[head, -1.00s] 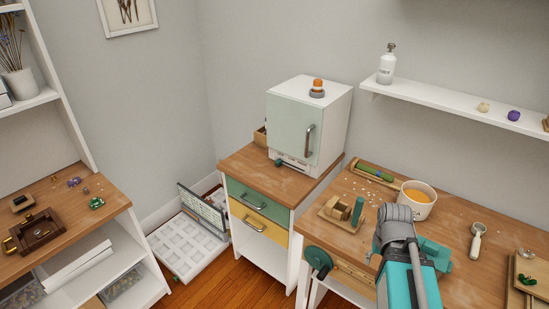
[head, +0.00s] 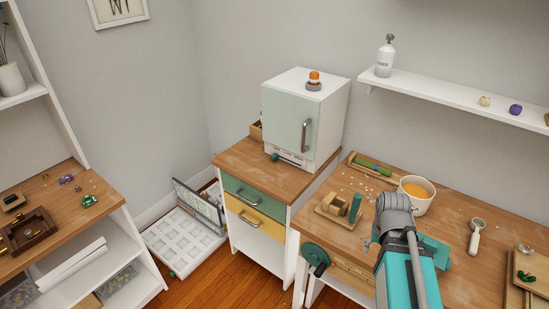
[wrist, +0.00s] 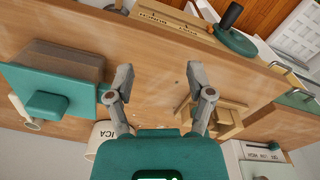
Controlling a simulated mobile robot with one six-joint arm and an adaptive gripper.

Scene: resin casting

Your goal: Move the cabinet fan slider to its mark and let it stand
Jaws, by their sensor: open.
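The cabinet (head: 285,118) is a white box with a pale green door, standing on the small wooden-topped drawer unit. Its fan slider (head: 275,157) shows as a small teal knob at the left end of the strip below the door. In the wrist view, the cabinet's labelled panel (wrist: 266,157), with OFF, LOW and HIGH, is at the lower right; the mark cannot be made out. My gripper (wrist: 158,82) is open and empty above the workbench, well apart from the slider. In the head view my arm hides its fingers.
The workbench (head: 330,240) carries a wooden jig (head: 340,209), a white cup (head: 415,195) of orange material and a teal block (head: 435,250). An orange-topped item (head: 314,80) sits on the cabinet. A wall shelf (head: 450,97) hangs behind.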

